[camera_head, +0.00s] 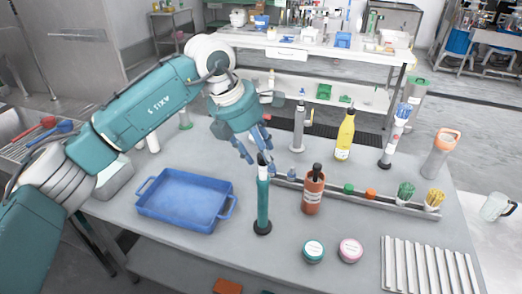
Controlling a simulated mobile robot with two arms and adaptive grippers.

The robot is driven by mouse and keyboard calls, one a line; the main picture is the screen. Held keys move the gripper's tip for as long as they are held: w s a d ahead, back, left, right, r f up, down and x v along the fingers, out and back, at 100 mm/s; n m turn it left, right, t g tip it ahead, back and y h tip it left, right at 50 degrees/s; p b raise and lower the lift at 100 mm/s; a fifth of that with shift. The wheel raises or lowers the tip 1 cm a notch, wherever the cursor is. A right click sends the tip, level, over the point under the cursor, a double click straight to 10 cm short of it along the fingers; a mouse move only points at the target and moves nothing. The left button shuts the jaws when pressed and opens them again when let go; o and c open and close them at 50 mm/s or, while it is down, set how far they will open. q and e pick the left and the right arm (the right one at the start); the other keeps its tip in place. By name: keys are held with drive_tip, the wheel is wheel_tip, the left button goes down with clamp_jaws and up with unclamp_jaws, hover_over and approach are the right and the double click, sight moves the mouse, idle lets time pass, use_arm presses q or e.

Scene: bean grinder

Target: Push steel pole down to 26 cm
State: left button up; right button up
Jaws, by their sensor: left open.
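No height marks can be read on either pole. My right gripper is not in view.
A blue tray (186,200) lies left of the teal pole. A brown bottle (313,190), a yellow bottle (345,135) and a blue-topped pole (393,138) stand to the right. Two round jars (314,251) (350,250) sit in front.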

sight(258, 160)
use_arm(q)
clamp_jaws()
wheel_tip(258, 160, down, 4)
drive_tip(key=b, duration=0.3)
drive_tip(key=shift+s, duration=0.1)
drive_tip(key=shift+f+b, duration=0.35)
drive_tip(key=shift+b, duration=0.05)
drive_tip(key=shift+r, duration=0.1)
drive_tip(key=shift+s, duration=0.1)
drive_tip(key=shift+c, duration=0.5)
unclamp_jaws()
drive_tip(key=shift+o, duration=0.5)
drive_tip(key=shift+w, duration=0.25)
drive_tip(key=v, duration=1.2)
